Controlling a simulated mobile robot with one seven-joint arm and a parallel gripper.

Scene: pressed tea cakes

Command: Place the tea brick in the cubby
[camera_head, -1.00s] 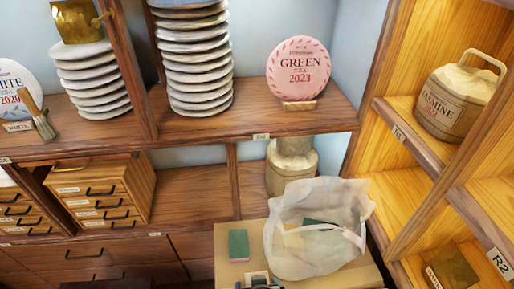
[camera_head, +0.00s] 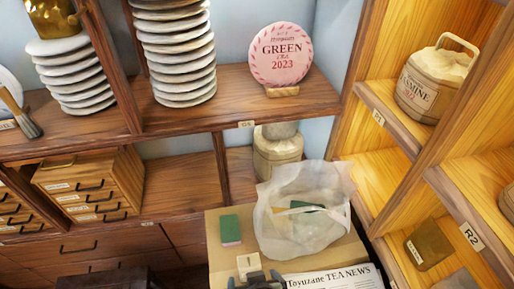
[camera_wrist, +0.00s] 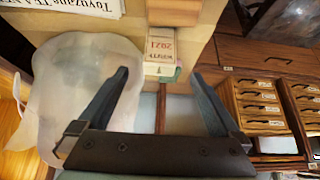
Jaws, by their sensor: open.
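A small pale box with a year label (camera_head: 249,265), which I take for the tea brick, lies on a light brown box top. In the wrist view the pale box (camera_wrist: 160,48) shows "WHITE 2021" and lies between the lines of my fingers. My gripper (camera_wrist: 160,74) is open and empty; contact with the box cannot be told. In the head view only dark tips of my gripper (camera_head: 256,281) show at the bottom edge. The wooden cubbies (camera_head: 376,117) stand at the right, with tags R1 and R2; one holds a brown block (camera_head: 428,244).
A green and pink block (camera_head: 230,229) lies beyond the pale box. A translucent bag (camera_head: 330,225) and a newspaper (camera_head: 335,279) lie to its right. A wooden block (camera_wrist: 175,11) is near it in the wrist view. A jasmine canister (camera_head: 432,82) fills an upper cubby; the one below looks empty.

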